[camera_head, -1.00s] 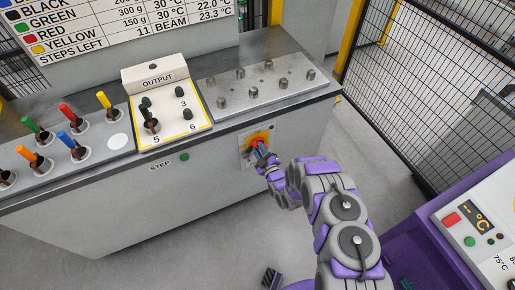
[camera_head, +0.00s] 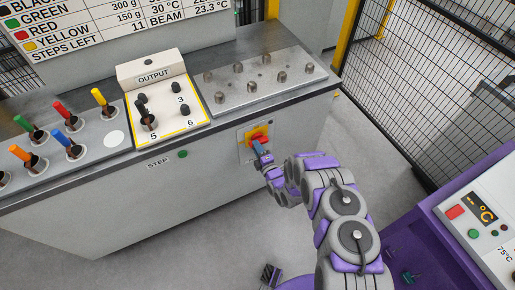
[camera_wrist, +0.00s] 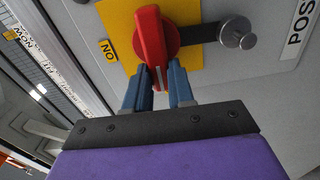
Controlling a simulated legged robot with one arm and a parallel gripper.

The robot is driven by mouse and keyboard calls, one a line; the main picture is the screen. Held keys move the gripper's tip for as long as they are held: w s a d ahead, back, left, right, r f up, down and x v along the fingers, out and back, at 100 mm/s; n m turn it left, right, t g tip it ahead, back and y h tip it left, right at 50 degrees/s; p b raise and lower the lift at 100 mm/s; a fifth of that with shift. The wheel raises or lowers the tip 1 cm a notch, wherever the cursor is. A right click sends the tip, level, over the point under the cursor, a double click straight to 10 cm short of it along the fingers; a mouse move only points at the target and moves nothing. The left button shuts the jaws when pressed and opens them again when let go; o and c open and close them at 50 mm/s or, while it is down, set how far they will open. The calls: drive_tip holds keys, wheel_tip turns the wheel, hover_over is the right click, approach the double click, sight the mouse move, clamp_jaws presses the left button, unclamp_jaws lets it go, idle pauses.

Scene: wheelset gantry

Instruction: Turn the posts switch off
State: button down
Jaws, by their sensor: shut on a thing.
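The posts switch is a red rotary handle (camera_wrist: 152,42) on a yellow plate (camera_wrist: 186,57), seen close up in the wrist view. Its white-marked end points down the picture, between my fingertips. My gripper (camera_wrist: 162,74) is shut on this end with its two blue fingers. An upside-down "ON" label (camera_wrist: 108,50) is left of the handle, and a partly cut-off "POS" label (camera_wrist: 299,27) is at the right. In the head view the switch (camera_head: 258,136) sits on the bench's front panel, and my gripper (camera_head: 261,152) meets it from below.
A metal pin (camera_wrist: 236,31) hangs beside the switch. On the bench are an OUTPUT box (camera_head: 157,84), coloured levers (camera_head: 63,109) and a plate with metal studs (camera_head: 235,88). A green STEP button (camera_head: 183,154) is left of the switch. A purple console (camera_head: 425,235) and mesh fence stand right.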

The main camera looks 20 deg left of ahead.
drive_tip(key=shift+s+a+f+n, duration=0.1)
drive_tip(key=shift+s+f+n, duration=0.05)
drive_tip(key=shift+n, duration=0.25)
drive_tip(key=c, duration=1)
unclamp_jaws()
drive_tip(key=shift+a+f, duration=0.1)
drive_tip(key=shift+a, duration=0.05)
drive_tip(key=shift+o, duration=0.2)
drive_tip(key=p+v, duration=0.2)
drive_tip(key=v, duration=1.5)
drive_tip(key=shift+d, duration=0.25)
